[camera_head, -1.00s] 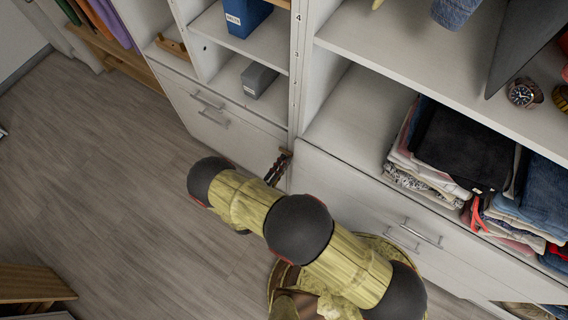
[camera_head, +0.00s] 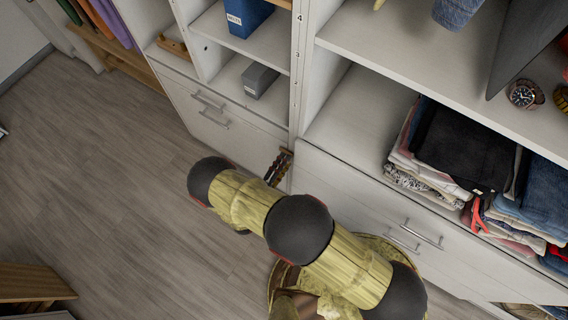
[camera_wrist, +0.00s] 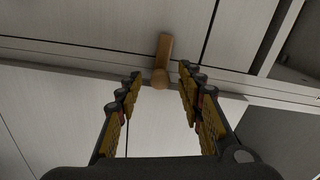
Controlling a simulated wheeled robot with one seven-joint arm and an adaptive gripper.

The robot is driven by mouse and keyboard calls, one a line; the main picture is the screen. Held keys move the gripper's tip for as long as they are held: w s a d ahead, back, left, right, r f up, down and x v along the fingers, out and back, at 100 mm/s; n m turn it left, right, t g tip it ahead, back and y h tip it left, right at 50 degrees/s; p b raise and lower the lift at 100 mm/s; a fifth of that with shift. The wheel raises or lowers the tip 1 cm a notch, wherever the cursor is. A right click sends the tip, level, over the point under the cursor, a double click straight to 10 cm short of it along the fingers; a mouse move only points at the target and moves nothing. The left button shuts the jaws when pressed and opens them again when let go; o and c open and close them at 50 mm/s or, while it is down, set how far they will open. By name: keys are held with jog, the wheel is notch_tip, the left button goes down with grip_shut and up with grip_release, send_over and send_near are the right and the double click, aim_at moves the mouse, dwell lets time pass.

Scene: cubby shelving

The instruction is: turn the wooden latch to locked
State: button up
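The wooden latch (camera_wrist: 164,60) is a small brown bar with a rounded end, mounted on the pale cabinet front. In the wrist view it stands nearly upright, tilted slightly, with its rounded end lowest. My gripper (camera_wrist: 160,82) is open, with one finger on each side of the latch's rounded end and a visible gap on both sides. In the head view my gripper (camera_head: 276,170) reaches the cabinet front below the divider, and a small brown bit of the latch (camera_head: 286,151) shows at its tip. The rest is hidden there.
Drawers with metal handles (camera_head: 213,108) lie left of the latch, and more handles (camera_head: 422,233) lie right. Shelves above hold a blue box (camera_head: 245,16), a grey box (camera_head: 259,79) and folded clothes (camera_head: 455,150). The wooden floor (camera_head: 95,165) at left is clear.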

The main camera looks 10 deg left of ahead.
jog(key=shift+s, duration=0.1)
jog(key=v, duration=0.7)
jog(key=shift+s+a+m, duration=0.1)
jog(key=shift+m, duration=0.2)
dwell(0.3)
